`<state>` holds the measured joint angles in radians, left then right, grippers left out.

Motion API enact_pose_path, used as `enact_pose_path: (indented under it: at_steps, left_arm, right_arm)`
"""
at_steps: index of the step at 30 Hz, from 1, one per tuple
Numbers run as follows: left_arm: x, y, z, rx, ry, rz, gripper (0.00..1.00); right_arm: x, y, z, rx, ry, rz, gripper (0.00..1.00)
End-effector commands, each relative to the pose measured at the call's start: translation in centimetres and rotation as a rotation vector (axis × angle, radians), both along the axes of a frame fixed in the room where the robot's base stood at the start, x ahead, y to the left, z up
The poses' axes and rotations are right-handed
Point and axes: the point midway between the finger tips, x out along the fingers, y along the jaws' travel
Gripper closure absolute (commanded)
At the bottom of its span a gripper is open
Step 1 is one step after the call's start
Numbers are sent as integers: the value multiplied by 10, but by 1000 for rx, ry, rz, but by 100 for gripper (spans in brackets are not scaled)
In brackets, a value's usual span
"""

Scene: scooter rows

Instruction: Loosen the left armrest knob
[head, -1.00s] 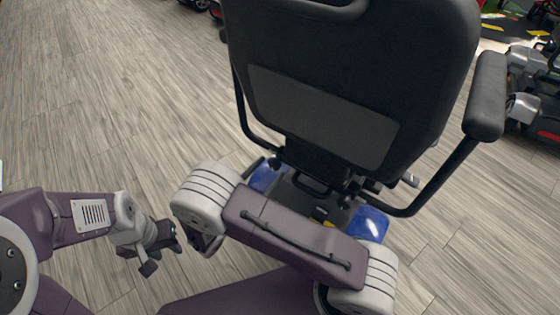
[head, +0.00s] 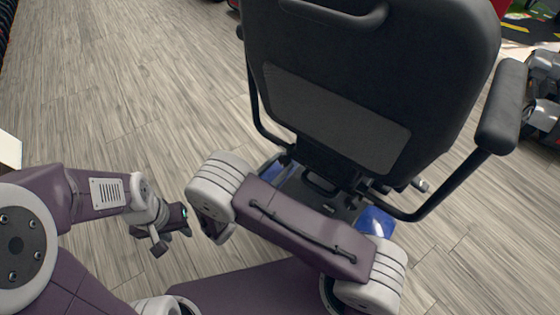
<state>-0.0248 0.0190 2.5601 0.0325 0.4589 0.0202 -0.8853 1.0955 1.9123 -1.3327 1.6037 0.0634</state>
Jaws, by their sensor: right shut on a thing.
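The scooter's black seat back (head: 440,60) faces me at the upper right. Its right-hand armrest (head: 503,105) is in full view; on the other side only the armrest's bent black tube (head: 256,100) shows. I cannot make out the left armrest knob; the dark brackets under the seat are partly covered by my right arm. My left gripper (head: 172,238) hangs low over the floor, well left of the scooter, with its fingers apart and empty. My right arm folds across the front of the scooter, and its links hide the right gripper and whatever is in it.
The scooter's blue body panels (head: 374,222) show beneath the seat. Another scooter (head: 544,95) stands at the right edge. A white object (head: 9,150) is at the left edge. The wood-look floor (head: 130,80) left of the scooter is clear.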

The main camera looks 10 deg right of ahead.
Motion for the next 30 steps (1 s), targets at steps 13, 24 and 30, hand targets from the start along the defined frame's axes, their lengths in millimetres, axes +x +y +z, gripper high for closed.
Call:
enact_pose_path:
  at_steps: [13, 24, 30]
  left_arm:
    - [0, 0, 63, 0, 0, 0, 64]
    - [0, 0, 88, 0, 0, 0, 64]
    - [0, 0, 97, 0, 0, 0, 64]
  right_arm:
    - [0, 0, 5, -241, 324, 0, 100]
    - [1, 1, 2, -452, 605, -1, 100]
    - [2, 1, 1, -566, 756, -1, 100]
